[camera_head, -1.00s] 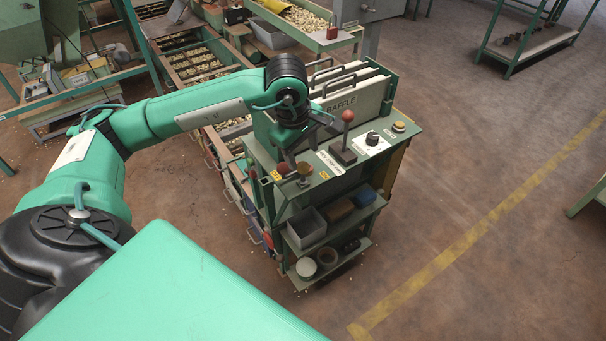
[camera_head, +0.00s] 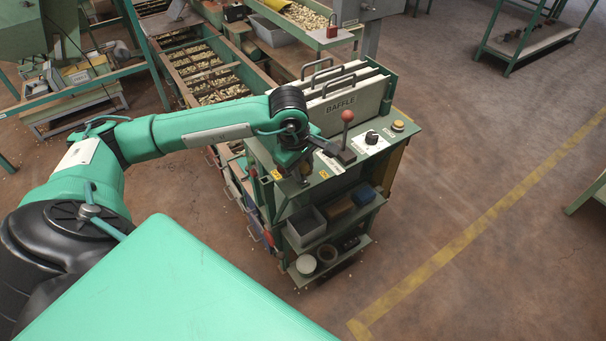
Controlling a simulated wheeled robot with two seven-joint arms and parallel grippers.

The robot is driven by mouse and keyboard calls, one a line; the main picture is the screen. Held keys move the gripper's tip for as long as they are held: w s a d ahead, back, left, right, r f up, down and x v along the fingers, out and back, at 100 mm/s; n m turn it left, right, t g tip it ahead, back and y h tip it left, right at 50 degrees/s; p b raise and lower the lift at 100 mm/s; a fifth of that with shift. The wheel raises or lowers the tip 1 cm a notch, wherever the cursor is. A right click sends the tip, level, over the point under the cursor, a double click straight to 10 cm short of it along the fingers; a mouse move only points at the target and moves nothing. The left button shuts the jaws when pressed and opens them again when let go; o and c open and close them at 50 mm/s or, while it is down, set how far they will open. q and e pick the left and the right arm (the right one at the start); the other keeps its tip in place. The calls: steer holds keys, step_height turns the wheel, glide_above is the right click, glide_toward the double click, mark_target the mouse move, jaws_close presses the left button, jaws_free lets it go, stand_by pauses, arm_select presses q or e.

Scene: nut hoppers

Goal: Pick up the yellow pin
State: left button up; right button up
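My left gripper (camera_head: 303,162) is over the front-left corner of the green cart top (camera_head: 335,178), low beside the BAFFLE panels. Its wrist and dark finger parts cover that corner, and I cannot tell whether it is open or shut. A small brownish-yellow piece (camera_head: 304,181) shows just under the fingers; it may be the yellow pin, but it is mostly hidden, and I cannot tell whether the fingers touch it. My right gripper is not in view.
A red-knobbed lever (camera_head: 347,117), a black dial (camera_head: 372,137) and a yellow button (camera_head: 398,126) stand right of the gripper. The baffle panels (camera_head: 342,98) rise behind.

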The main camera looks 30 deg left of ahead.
arm_select(q)
steer(key=c, duration=0.4)
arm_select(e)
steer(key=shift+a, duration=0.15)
arm_select(q)
steer(key=shift+r, duration=0.15)
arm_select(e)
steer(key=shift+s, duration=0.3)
